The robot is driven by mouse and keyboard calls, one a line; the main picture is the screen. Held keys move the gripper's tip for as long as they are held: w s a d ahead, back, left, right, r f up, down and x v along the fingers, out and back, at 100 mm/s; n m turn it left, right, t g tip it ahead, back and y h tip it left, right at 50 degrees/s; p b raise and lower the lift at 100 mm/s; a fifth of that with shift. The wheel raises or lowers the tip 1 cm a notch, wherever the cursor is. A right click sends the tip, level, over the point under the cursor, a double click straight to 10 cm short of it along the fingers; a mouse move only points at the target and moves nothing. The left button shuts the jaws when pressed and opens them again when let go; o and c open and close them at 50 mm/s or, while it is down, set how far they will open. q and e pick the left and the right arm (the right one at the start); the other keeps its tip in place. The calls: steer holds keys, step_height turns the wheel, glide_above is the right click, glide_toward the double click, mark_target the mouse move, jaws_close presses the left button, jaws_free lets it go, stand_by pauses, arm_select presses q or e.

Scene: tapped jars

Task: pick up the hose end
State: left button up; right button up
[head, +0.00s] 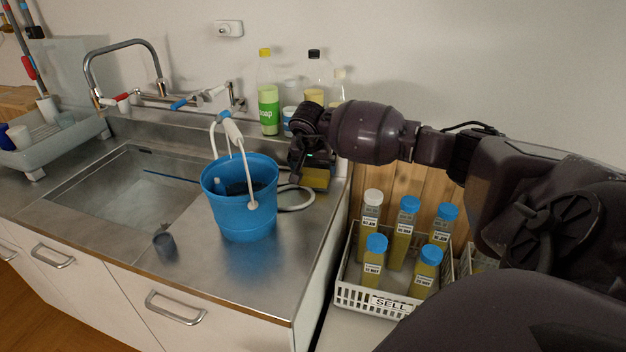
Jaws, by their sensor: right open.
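My right gripper (308,178) is open and points down at the back right of the counter, close to the hose. I cannot tell whether the gripper touches either. My left gripper is not in view.
A sink (130,190) with wall taps (200,98) lies left of the bucket. Soap (268,105) and other bottles stand along the wall. A white crate (368,300) of capped jars stands right, below my arm.

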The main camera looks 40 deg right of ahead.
mark_target(314, 174)
steer(key=shift+b+x, duration=0.3)
steer(key=shift+x, duration=2.8)
steer(key=shift+c, duration=0.3)
steer(key=c, duration=0.6)
